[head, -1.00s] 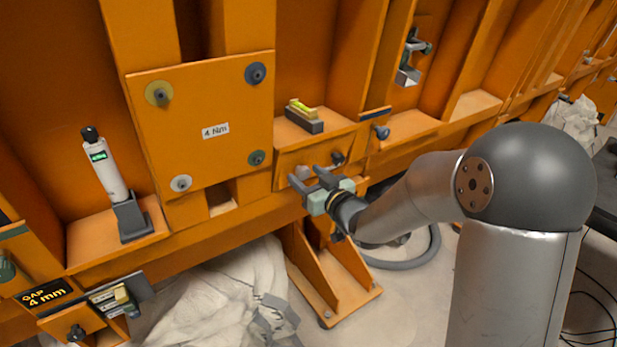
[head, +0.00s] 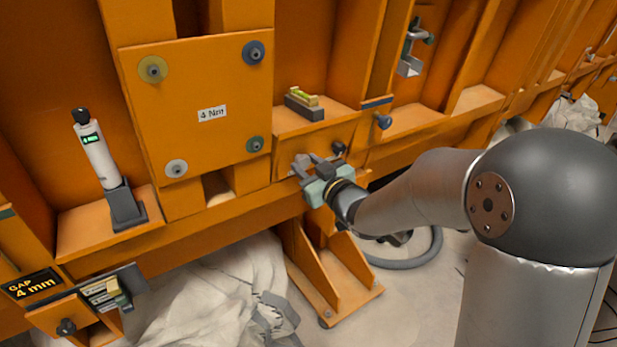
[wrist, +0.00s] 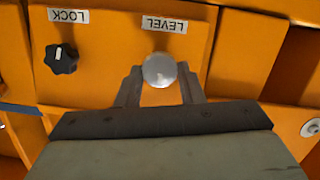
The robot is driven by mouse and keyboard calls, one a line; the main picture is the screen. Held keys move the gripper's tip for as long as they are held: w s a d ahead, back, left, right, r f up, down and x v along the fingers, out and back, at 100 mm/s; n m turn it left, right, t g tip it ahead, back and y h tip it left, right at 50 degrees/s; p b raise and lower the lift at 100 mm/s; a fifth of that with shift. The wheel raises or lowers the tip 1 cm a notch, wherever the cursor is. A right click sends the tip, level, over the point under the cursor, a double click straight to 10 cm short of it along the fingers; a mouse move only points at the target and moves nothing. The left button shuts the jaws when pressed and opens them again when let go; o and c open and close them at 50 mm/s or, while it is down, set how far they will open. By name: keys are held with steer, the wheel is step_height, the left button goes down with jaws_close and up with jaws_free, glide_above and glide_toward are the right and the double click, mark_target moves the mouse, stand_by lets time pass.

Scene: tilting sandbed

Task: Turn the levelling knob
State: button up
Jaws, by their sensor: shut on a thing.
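The levelling knob (wrist: 159,70) is a round, pale metal knob under an upside-down LEVEL label (wrist: 164,24) in the wrist view. My gripper (wrist: 160,88) has one finger on each side of it and is shut on it. In the head view, my gripper (head: 309,166) is at the orange panel under the small shelf, and its fingers partly hide the knob. A dark lock knob (wrist: 62,59) with a white mark sits beside it under the LOCK label (wrist: 68,16).
A white tool with a green display (head: 98,150) stands in a dark holder further left. A GAP 4 mm sign (head: 33,285) is at lower left.

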steer(key=n+b, duration=0.2)
steer(key=b, duration=0.4)
steer(key=f+n+t+h+b, duration=0.1)
steer(key=n+b, duration=0.2)
steer(key=b, duration=0.3)
steer(key=shift+s+a+f, duration=0.15)
steer(key=n+t+b, duration=0.1)
steer(key=n+b, duration=0.2)
steer(key=b, duration=0.4)
steer(key=shift+n+b, duration=0.3)
steer(key=shift+n, duration=0.1)
steer(key=n+b, duration=0.1)
steer(key=b, duration=0.1)
steer(key=shift+r+b, duration=0.3)
steer(key=shift+r+n, duration=0.1)
steer(key=shift+n, duration=0.2)
steer(key=o, duration=0.9)
steer(key=p+v, duration=0.1)
steer(key=v, duration=0.6)
steer(key=shift+s+p, duration=0.25)
steer(key=shift+p, duration=0.15)
